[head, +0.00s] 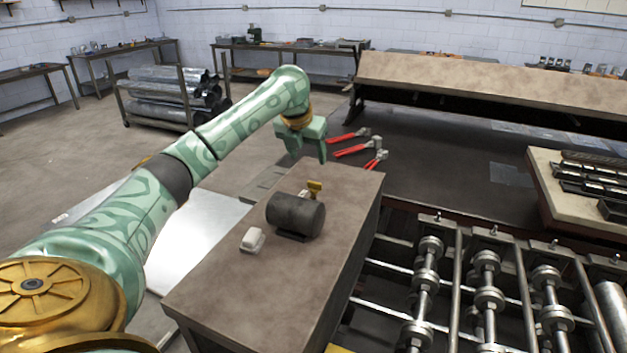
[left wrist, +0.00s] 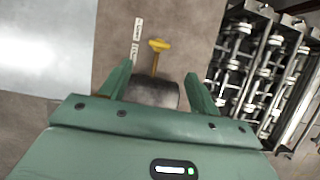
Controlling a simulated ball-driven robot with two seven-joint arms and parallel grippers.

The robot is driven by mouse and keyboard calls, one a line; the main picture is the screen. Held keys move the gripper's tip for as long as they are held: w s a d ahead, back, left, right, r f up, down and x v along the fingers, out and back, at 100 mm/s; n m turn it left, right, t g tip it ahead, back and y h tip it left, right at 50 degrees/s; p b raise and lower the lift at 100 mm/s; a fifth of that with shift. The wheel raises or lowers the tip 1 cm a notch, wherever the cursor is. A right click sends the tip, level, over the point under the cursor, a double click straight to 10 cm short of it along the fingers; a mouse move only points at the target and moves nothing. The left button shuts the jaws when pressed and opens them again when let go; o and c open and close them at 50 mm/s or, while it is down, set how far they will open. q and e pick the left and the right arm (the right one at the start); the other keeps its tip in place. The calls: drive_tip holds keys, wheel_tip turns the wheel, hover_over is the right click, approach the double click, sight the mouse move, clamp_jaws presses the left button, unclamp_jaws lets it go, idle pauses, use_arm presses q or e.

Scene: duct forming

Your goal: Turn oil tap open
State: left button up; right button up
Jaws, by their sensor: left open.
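In the left wrist view the tap (left wrist: 159,46) shows as a yellow T-shaped handle on a stem, beyond the cylinder (left wrist: 153,92). My left gripper (head: 307,154) is open and empty, above the far end of the bench and apart from the tap. In the left wrist view its fingers (left wrist: 158,82) stand to either side of the cylinder in the picture. My right gripper is in neither view.
A small white block (head: 252,240) lies beside the cylinder on the bench top (head: 235,285). Red-handled tools (head: 352,149) lie on the dark surface behind. A roller machine (head: 487,290) stands to the right. A metal sheet (head: 200,240) is at the left.

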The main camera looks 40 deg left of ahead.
sight(314, 182)
use_arm(q)
drive_tip(key=b+x, duration=0.1)
drive_tip(key=x, duration=1)
drive_tip(key=shift+w+a+f, duration=0.1)
drive_tip(key=shift+f, duration=0.1)
drive_tip(key=shift+r, duration=0.1)
drive_tip(key=c, duration=1)
